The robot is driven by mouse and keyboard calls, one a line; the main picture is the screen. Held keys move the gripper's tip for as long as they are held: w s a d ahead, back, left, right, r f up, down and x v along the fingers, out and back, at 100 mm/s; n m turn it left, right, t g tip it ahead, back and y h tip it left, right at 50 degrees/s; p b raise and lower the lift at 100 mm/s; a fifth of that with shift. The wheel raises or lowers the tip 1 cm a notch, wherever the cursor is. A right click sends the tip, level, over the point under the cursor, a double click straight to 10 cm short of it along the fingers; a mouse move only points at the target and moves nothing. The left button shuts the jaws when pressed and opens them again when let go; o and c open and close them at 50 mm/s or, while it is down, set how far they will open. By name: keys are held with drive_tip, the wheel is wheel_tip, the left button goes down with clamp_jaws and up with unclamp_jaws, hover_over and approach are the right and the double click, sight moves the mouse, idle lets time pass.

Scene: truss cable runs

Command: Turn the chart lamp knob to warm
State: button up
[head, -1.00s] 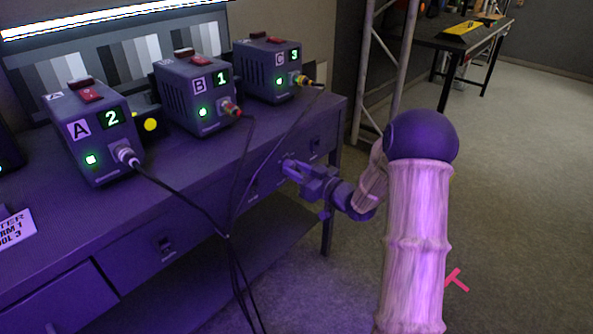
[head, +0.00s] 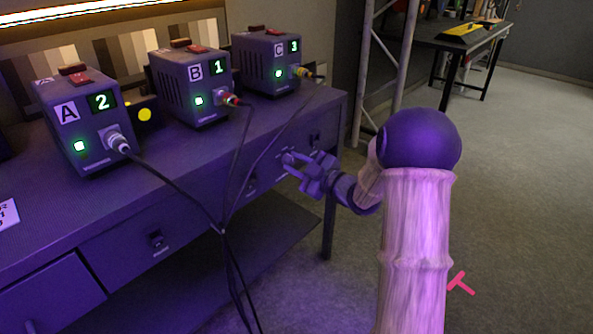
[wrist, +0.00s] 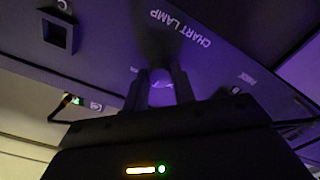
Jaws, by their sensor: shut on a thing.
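The chart lamp knob (wrist: 162,88) shows in the wrist view between my two fingertips, below the CHART LAMP lettering (wrist: 180,28), which reads upside down. My gripper (wrist: 161,95) is shut on it; the fingers hide its sides, and I cannot read its pointer. In the head view my gripper (head: 292,160) is at the front face of the desk, toward its right end. The chart lamp (head: 100,13) glows a warm cream along the top of the grey-step chart (head: 125,62), which looks brownish.
Power boxes A (head: 85,120), B (head: 190,85) and C (head: 268,62) stand on the desk (head: 40,225). Their black cables hang over its front edge, left of my gripper. A truss upright (head: 385,60) stands behind my arm. Open floor (head: 520,200) lies to the right.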

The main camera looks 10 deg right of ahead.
drive_tip(key=shift+s+f+n+b, duration=0.1)
drive_tip(key=shift+f+n+b, duration=0.05)
drive_tip(key=shift+n+b, duration=0.55)
drive_tip(key=o, duration=1)
drive_tip(key=p+v, duration=0.4)
drive_tip(key=v, duration=1.3)
drive_tip(key=shift+d+p, duration=0.1)
drive_tip(key=shift+p, duration=0.25)
drive_tip(key=shift+s, duration=0.15)
